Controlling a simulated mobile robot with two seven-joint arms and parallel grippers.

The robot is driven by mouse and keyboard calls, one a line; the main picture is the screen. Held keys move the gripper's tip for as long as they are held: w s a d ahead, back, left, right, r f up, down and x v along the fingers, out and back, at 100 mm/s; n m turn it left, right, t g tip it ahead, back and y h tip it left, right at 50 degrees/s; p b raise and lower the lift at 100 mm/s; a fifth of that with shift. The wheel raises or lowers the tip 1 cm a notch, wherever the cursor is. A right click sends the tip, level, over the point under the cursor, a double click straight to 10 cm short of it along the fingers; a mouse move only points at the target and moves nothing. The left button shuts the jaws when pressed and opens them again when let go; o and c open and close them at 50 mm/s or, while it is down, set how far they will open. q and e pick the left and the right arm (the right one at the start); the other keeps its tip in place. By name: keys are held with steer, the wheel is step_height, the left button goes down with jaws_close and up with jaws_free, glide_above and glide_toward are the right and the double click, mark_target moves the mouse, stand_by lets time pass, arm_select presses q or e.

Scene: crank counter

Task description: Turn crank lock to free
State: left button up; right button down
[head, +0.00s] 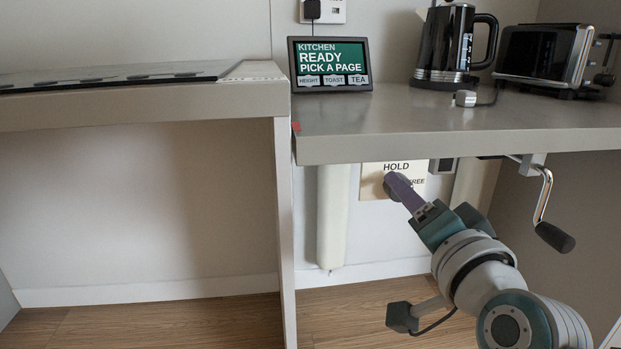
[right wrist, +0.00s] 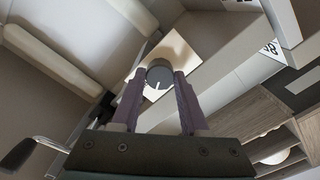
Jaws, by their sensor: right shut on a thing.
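The crank lock is a round grey knob on a cream plate (head: 372,178) marked HOLD at the top and FREE at the right, under the counter. In the right wrist view the knob (right wrist: 160,74) sits between my two purple fingers, its white mark visible on the face. My right gripper (head: 395,184) is shut on this knob and partly covers it and the plate in the head view. The exact label the mark points at cannot be told. The crank (head: 545,200), with a bent metal arm and black grip, hangs at the right. My left gripper is not in view.
The grey counter (head: 450,142) overhangs the knob closely. On it stand a screen (head: 331,82) reading READY PICK A PAGE, a kettle (head: 446,45) and a toaster (head: 541,55). A pale vertical post (head: 333,215) is left of the plate. An upright panel (head: 286,220) stands farther left.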

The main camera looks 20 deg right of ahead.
steer(key=shift+m+p, duration=0.45)
steer(key=shift+m, duration=2.45)
steer(key=shift+c, duration=2.1)
jaws_free()
steer(key=p+v, duration=0.2)
steer(key=v, duration=0.8)
steer(key=shift+d, duration=0.1)
